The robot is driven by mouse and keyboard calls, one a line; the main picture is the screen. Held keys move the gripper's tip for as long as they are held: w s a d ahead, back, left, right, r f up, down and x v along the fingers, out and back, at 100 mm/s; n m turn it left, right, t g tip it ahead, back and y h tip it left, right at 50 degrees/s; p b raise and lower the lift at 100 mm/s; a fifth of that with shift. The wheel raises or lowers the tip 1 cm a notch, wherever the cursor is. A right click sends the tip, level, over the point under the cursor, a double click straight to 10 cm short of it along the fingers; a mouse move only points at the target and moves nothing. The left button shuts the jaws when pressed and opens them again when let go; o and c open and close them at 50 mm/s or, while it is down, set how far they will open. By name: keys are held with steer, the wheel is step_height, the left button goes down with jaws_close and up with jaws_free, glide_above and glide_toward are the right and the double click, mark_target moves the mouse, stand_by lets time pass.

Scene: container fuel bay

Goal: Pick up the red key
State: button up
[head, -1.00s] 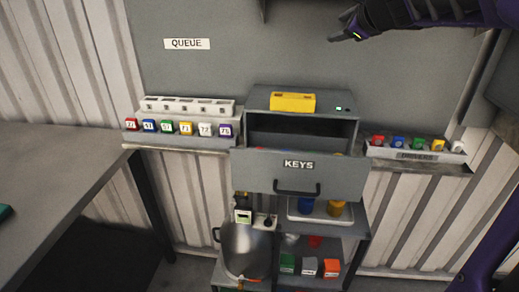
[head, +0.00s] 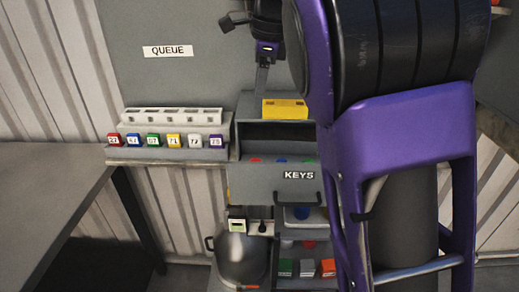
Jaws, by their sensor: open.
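The drawer labelled KEYS (head: 270,177) stands open at the middle of the head view. Just above its front edge a small red piece (head: 255,160) shows inside, at the left of a blue piece (head: 281,161) and partly hidden by the front. It may be the red key, but its shape cannot be made out. My gripper (head: 262,86) points down above the cabinet, to the upper left of the yellow block. It is open, seen nearly edge-on, and I see nothing in it. It is apart from the red piece.
A yellow block (head: 285,108) sits on the cabinet top behind the drawer. At the left, a shelf (head: 168,162) holds a slotted white rack (head: 172,115) and several coloured numbered tags. A grey table (head: 45,190) stands at the far left. My arm hides the right side.

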steer(key=g+b, duration=0.1)
glide_above(256, 158)
steer(key=shift+m, duration=0.3)
step_height(256, 158, down, 12)
steer(key=shift+a+f, duration=0.15)
steer(key=shift+s+f+b, duration=0.1)
steer(key=shift+f+b, duration=0.45)
steer(key=shift+f, duration=2.15)
steer(key=shift+c, duration=0.3)
jaws_close()
